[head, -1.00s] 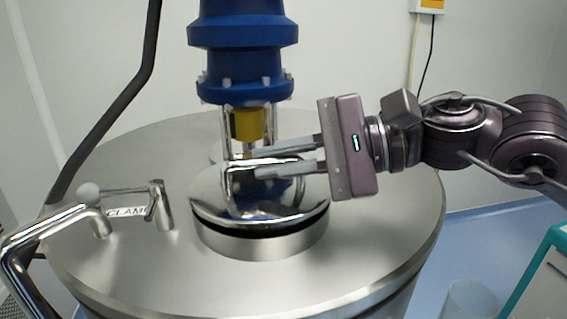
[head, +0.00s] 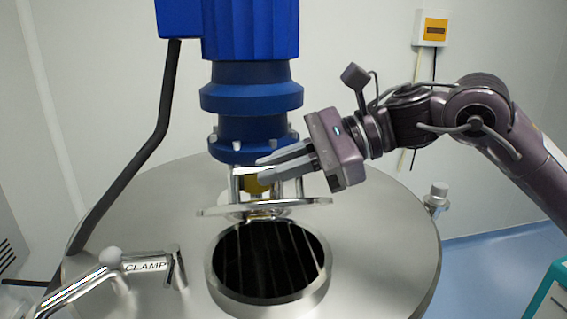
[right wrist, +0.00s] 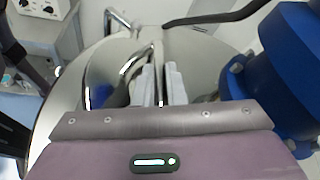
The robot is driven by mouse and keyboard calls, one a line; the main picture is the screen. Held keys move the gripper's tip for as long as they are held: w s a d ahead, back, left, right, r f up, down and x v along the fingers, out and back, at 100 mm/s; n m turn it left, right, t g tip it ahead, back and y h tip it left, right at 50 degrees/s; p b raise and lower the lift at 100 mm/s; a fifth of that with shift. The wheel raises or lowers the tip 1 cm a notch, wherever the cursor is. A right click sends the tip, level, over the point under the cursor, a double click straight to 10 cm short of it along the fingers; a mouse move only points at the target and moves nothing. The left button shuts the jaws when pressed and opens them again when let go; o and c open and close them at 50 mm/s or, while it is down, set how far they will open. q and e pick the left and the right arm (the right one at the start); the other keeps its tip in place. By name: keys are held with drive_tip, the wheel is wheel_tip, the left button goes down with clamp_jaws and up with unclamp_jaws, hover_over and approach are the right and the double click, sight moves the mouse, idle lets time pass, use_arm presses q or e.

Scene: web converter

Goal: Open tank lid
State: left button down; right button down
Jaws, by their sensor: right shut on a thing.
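The tank lid (head: 222,212) is a shiny metal disc, raised and tilted up above the round tank opening (head: 268,262), whose dark inside shows. My right gripper (head: 262,172) is shut on the lid's handle, a bent bar on top of the lid. The right wrist view shows the gripper's two light fingers (right wrist: 159,82) with the handle between them and the lid (right wrist: 103,72) to their left. My left gripper is not in view.
A blue motor unit (head: 250,95) stands right behind the lid and close to my gripper. The metal tank top (head: 385,235) spreads around the opening. A clamp (head: 150,266) with a bent metal bar is at the left. A yellow-and-white box (head: 431,30) hangs on the wall.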

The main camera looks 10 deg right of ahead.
drive_tip(key=shift+w+f, duration=0.1)
drive_tip(key=shift+w, duration=0.05)
drive_tip(key=c, duration=1.5)
unclamp_jaws()
drive_tip(key=shift+w, duration=0.15)
